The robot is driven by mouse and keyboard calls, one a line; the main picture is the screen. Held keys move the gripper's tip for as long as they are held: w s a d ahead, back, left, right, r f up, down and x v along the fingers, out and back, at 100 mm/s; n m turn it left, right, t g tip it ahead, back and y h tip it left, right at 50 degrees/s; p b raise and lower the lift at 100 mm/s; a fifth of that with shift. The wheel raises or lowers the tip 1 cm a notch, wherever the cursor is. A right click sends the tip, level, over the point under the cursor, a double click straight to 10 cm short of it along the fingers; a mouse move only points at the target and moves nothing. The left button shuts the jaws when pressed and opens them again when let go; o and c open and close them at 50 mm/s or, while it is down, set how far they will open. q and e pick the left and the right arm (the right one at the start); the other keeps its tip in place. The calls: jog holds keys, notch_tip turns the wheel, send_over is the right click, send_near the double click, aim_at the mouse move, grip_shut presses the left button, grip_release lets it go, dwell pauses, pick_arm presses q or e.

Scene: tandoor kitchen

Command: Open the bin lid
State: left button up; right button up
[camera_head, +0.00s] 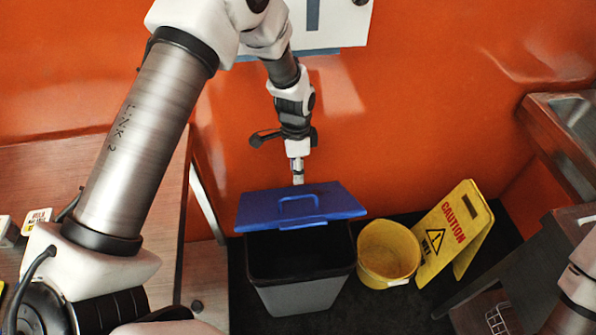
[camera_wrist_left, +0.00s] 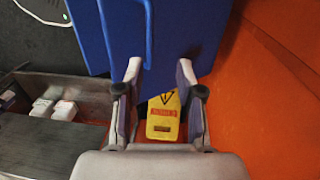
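The grey bin (camera_head: 305,296) stands on the dark floor mat by the orange wall. Its blue lid (camera_head: 343,204) is partly raised, with the dark inside showing below its front edge. The lid has a loop handle (camera_head: 299,208). My left gripper (camera_head: 298,180) points down at the lid's far edge, on the wall side. In the left wrist view its two fingers (camera_wrist_left: 158,78) are apart with nothing held between them, and the blue lid (camera_wrist_left: 190,30) lies just ahead of the fingertips. I cannot tell whether they touch it. My right gripper is not in view.
A yellow bucket (camera_head: 388,252) stands right of the bin, beside a yellow caution sign (camera_head: 455,232). The orange wall (camera_head: 400,120) is close behind my left gripper. A wooden table (camera_head: 160,185) is at left, and dark furniture (camera_head: 560,240) is at right.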

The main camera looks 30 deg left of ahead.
aim_at(298, 197)
pick_arm(q)
jog(key=s+f, duration=0.1)
jog(key=s+d+f+p, duration=0.1)
jog(key=shift+s+d+f, duration=0.15)
jog(key=shift+d+f, duration=0.1)
jog(key=shift+f, duration=0.05)
jog(key=f, duration=0.4)
jog(key=shift+w+a+f, duration=0.2)
jog(key=shift+w+a, duration=0.1)
jog(key=shift+w, duration=0.1)
jog(key=shift+s+d+r, duration=0.2)
jog(key=shift+s+r, duration=0.05)
jog(key=shift+c, duration=0.7)
grip_shut()
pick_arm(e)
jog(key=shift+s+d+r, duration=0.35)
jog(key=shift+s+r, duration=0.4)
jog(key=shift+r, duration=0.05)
